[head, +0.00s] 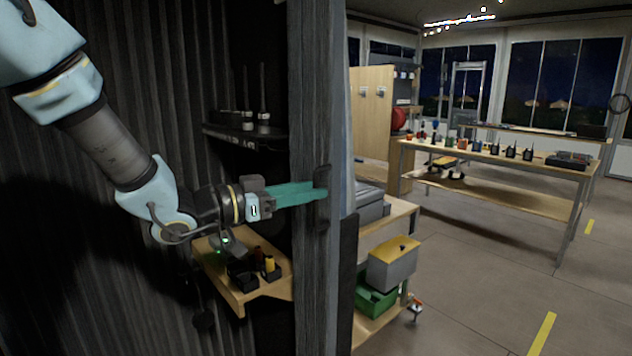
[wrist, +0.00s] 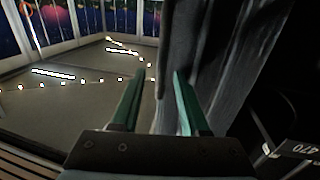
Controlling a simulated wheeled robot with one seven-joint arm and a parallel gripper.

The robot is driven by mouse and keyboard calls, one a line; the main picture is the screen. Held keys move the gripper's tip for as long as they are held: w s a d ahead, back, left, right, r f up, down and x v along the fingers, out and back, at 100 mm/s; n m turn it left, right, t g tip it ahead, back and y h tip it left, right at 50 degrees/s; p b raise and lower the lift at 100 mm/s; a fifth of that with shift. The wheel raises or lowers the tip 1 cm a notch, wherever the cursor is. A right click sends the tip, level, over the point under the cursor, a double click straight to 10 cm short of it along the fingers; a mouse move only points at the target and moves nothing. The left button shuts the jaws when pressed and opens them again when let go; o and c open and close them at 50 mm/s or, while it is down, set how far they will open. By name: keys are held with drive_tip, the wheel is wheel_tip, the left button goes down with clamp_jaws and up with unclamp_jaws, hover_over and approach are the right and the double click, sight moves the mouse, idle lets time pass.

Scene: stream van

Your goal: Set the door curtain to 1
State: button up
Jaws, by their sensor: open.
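The door curtain (head: 314,100) is a grey, pleated strip hanging upright in the middle of the head view. A dark upright grip (head: 323,212) sits on its edge. My gripper (head: 318,190) reaches in from the left with its green fingers at that grip. In the wrist view the curtain (wrist: 225,70) fills the upper right, and a dark upright part lies between the fingers of my gripper (wrist: 160,75). The fingers are apart, one on each side of it. I cannot tell whether either finger touches it. The fingertips are partly hidden in the head view.
A dark shelf (head: 245,135) with radios is behind my arm. A small wooden shelf (head: 240,297) with dark holders is below it. Right of the curtain are a grey and yellow box (head: 392,265), a green crate (head: 376,303) and a long workbench (head: 490,160). Floor in front is clear.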

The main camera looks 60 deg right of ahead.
drive_tip(key=shift+x, duration=1.05)
clamp_jaws()
idle(0.7)
